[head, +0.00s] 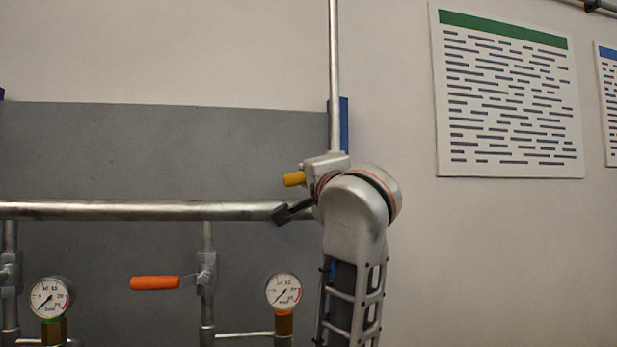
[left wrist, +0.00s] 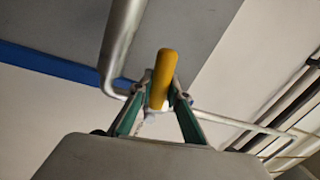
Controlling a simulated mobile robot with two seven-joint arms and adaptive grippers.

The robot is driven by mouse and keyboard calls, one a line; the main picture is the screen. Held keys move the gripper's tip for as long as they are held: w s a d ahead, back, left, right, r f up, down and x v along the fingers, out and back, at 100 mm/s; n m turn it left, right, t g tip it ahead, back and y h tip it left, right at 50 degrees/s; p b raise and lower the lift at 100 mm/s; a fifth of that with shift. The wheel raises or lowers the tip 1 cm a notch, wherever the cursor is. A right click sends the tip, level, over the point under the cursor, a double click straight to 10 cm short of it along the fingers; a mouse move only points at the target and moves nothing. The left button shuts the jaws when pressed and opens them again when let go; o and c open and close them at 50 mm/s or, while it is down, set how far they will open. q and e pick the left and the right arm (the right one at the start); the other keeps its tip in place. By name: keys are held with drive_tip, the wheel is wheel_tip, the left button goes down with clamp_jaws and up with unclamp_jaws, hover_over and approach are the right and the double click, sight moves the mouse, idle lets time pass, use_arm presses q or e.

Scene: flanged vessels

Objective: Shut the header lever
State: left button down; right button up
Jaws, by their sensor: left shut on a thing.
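The header lever has a yellow handle (head: 293,179), which sticks out to the left beside my wrist near the bottom of the vertical pipe. In the left wrist view the yellow handle (left wrist: 164,75) stands between the two green-lined fingers of my left gripper (left wrist: 161,92), which is shut on it. In the head view my arm rises from the bottom and its wrist covers the valve body and most of the gripper. A dark part (head: 290,212) of it shows in front of the header pipe's right end.
The horizontal header pipe (head: 130,210) runs left from my wrist, and a vertical pipe (head: 334,80) rises above it. Below are an orange lever (head: 155,283) and two gauges (head: 50,297) (head: 284,291). A grey panel (head: 160,150) lies behind. The wall at right carries a sign (head: 510,100).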

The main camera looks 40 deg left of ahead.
use_arm(q)
drive_tip(key=shift+s+r+m+p, duration=0.15)
drive_tip(key=shift+r+m+p, duration=0.25)
drive_tip(key=shift+r+m, duration=0.35)
drive_tip(key=shift+r+m+t+h+p, duration=0.15)
drive_tip(key=shift+m+t+h+p, duration=0.15)
drive_tip(key=shift+m, duration=0.35)
drive_tip(key=shift+r+m, duration=0.1)
drive_tip(key=shift+m, duration=0.3)
drive_tip(key=c, duration=1.9)
unclamp_jaws()
